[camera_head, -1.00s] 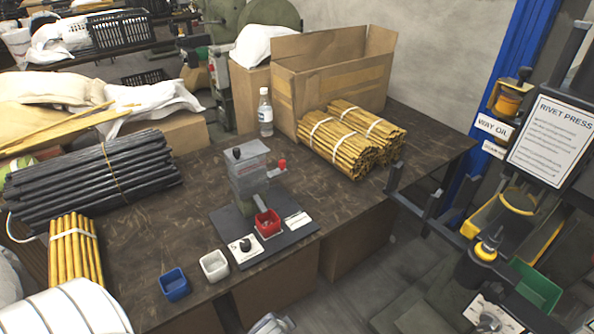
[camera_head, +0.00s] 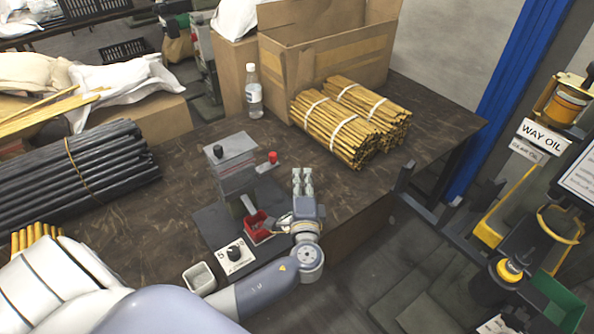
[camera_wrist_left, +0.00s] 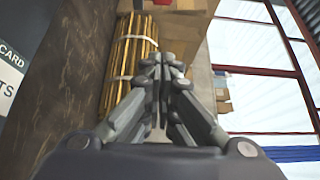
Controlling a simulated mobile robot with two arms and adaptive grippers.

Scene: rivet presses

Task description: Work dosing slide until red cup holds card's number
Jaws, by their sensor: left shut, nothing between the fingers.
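The dosing device (camera_head: 233,165) stands on a dark base plate on the table, with a grey hopper on top. A red knob (camera_head: 272,157) sticks out to its right on a short rod. The red cup (camera_head: 257,224) sits below the chute; its contents cannot be made out. My left gripper (camera_head: 302,176) is shut and empty, just right of the red cup and in front of the red knob, apart from the knob. It also shows in the left wrist view (camera_wrist_left: 160,65). My right gripper is not in view.
A white dial plate (camera_head: 236,255) with a black knob and a white cup (camera_head: 199,278) are at the front. A bottle (camera_head: 254,92), bundled yellow rods (camera_head: 345,125) and an open carton (camera_head: 330,60) stand behind. Black rods (camera_head: 80,170) lie left.

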